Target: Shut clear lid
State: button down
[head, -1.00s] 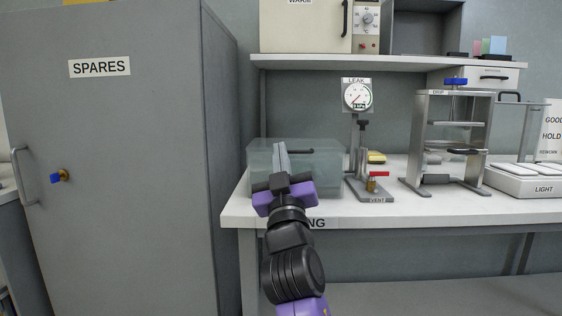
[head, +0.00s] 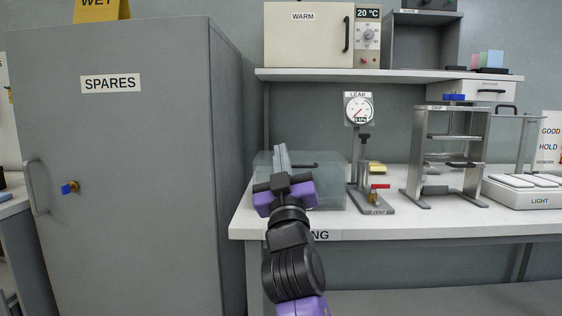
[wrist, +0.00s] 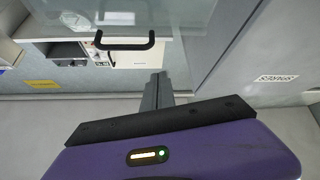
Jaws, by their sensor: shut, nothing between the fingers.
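A clear, see-through box (head: 331,193) stands at the left end of the white bench, partly hidden behind my gripper. Its lid's dark bar handle (head: 306,166) shows just right of my fingers. In the wrist view a clear panel (wrist: 180,18) fills the top, with the black handle (wrist: 125,44) along its edge. I cannot tell from these views how far the lid is raised. My gripper (head: 281,151) is shut and empty, in front of the box in the head view. In the wrist view my fingertips (wrist: 157,82) appear apart from the handle.
A tall grey SPARES cabinet (head: 120,150) stands close on the left. Right of the box on the bench (head: 430,218) are a gauge stand (head: 367,160), a metal frame (head: 446,150) and a white light unit (head: 525,192). A shelf (head: 400,76) runs above.

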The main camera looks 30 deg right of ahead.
jog(key=b+v, duration=0.1)
jog(key=v, duration=0.9)
jog(key=shift+w+d+f, duration=0.15)
jog(key=shift+w+f, duration=0.1)
jog(key=shift+f, duration=0.15)
